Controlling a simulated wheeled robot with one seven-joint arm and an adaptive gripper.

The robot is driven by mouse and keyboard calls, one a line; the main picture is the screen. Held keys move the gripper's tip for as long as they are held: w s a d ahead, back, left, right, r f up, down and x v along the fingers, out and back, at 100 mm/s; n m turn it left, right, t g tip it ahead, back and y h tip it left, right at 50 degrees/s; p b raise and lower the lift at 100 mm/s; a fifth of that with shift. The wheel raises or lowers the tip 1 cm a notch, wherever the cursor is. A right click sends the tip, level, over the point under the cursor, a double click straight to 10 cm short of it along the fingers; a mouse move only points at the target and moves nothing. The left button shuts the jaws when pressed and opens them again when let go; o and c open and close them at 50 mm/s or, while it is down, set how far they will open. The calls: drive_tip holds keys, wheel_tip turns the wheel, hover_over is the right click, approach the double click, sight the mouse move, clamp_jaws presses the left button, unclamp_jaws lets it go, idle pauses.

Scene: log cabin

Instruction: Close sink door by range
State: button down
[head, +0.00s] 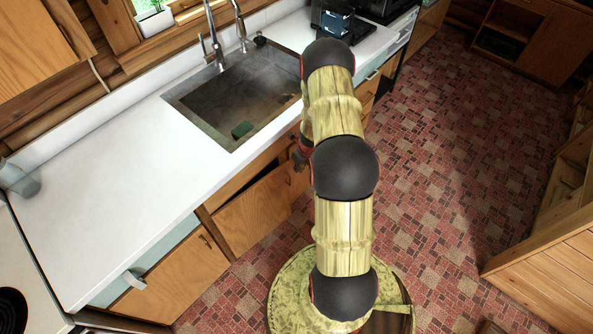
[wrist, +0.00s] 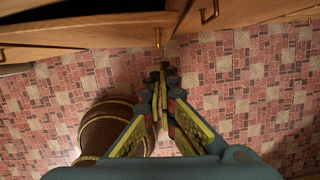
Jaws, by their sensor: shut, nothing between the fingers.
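The sink (head: 240,98) is set in the white counter. Below it, the wooden sink door nearer the range (head: 255,212) stands ajar, with a dark gap along its top edge. In the wrist view this door (wrist: 85,32) crosses the upper left, with a brass handle (wrist: 157,38) at its right end. My gripper (wrist: 164,74) is shut and empty, its fingertips pointing toward the cabinet front, just below that handle in the picture and apart from it. In the head view my arm hides most of the gripper and the neighbouring sink door.
The range (head: 12,285) is at the lower left, beside a closed wooden cabinet door (head: 175,275). A second brass handle (wrist: 209,11) shows to the right in the wrist view. Red patterned floor (head: 440,170) is clear on the right, up to a wooden piece (head: 545,275).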

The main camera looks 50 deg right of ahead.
drive_tip(key=s+d+f+m+b, duration=0.3)
drive_tip(key=s+d+f+b, duration=0.15)
drive_tip(key=s+b, duration=0.35)
drive_tip(key=s+a+f+m+t+b, duration=0.25)
drive_tip(key=a+m+b, duration=0.25)
drive_tip(key=m, duration=0.6)
drive_tip(key=s+a+f+m+t+b, duration=0.2)
drive_tip(key=a+f+m+b, duration=0.15)
drive_tip(key=m, duration=0.85)
drive_tip(key=w+d+f+m+t+b, duration=0.1)
drive_tip(key=w+d+m+b, duration=0.1)
drive_tip(key=w+m, duration=0.3)
drive_tip(key=w+d+m+t+h+b, duration=0.1)
drive_tip(key=w+m+b, duration=0.2)
drive_tip(key=w+m, duration=0.3)
drive_tip(key=shift+w+d+f+h, duration=0.3)
drive_tip(key=shift+w+d+f, duration=0.1)
drive_tip(key=shift+w, duration=0.65)
